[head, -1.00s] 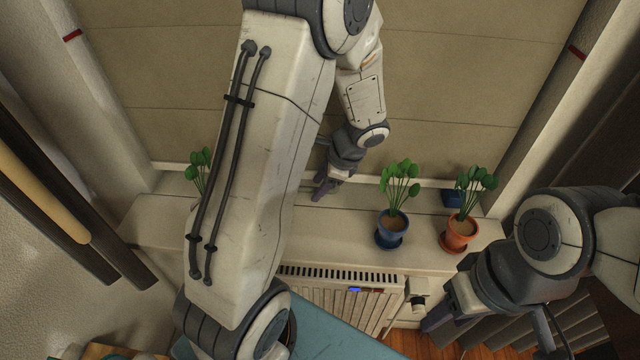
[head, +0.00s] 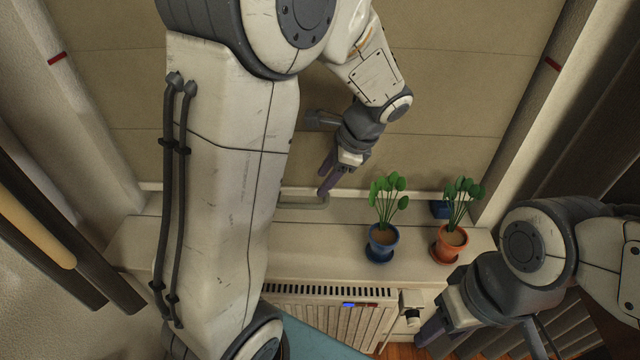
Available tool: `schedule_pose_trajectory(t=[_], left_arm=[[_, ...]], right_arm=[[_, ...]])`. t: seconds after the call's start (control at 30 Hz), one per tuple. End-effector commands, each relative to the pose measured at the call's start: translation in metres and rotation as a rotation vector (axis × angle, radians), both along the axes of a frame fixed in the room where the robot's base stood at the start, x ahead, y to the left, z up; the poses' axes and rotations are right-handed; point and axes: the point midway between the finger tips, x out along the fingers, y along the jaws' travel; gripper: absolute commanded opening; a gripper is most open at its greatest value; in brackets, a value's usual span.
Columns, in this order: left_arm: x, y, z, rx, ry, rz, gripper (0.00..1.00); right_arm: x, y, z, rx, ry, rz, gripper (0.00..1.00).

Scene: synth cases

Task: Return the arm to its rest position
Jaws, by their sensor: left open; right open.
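My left arm comes in large from the left and fills much of the left half of the head view. Its gripper (head: 326,178) is open and empty, with purple fingers pointing down and left in front of the beige blind, above the windowsill. My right gripper (head: 432,332) is at the lower right, open and empty, near the radiator valve. A plant in a blue pot (head: 382,243) and a plant in an orange pot (head: 451,243) stand upright on the sill, right of my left gripper and apart from it.
The pale windowsill (head: 335,240) runs below the beige blind (head: 455,85). A pale bar (head: 300,201) lies at the blind's lower edge. The radiator (head: 360,318) and its valve (head: 411,305) are below the sill. A dark blue object (head: 440,209) sits behind the orange pot.

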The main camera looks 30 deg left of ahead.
Motion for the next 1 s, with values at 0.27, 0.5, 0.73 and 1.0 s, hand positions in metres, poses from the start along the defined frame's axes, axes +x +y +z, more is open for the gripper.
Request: schedule_pose_trajectory(t=[0.27,0.5,0.73,1.0], left_arm=[[0.000,0.000,0.001,0.000,0.000,0.000,0.50],[-0.002,-0.003,0.001,-0.006,-0.003,0.003,0.50],[-0.048,-0.073,0.010,-0.146,-0.084,0.094,0.50],[-0.159,-0.163,0.013,-0.416,-0.116,0.327,0.50]], right_arm=[[0.000,0.000,0.000,0.000,0.000,0.000,0.49],[0.000,0.000,0.000,0.000,0.000,0.000,0.49],[0.000,0.000,0.000,0.000,0.000,0.000,0.49],[0.000,0.000,0.000,0.000,0.000,0.000,0.49]])
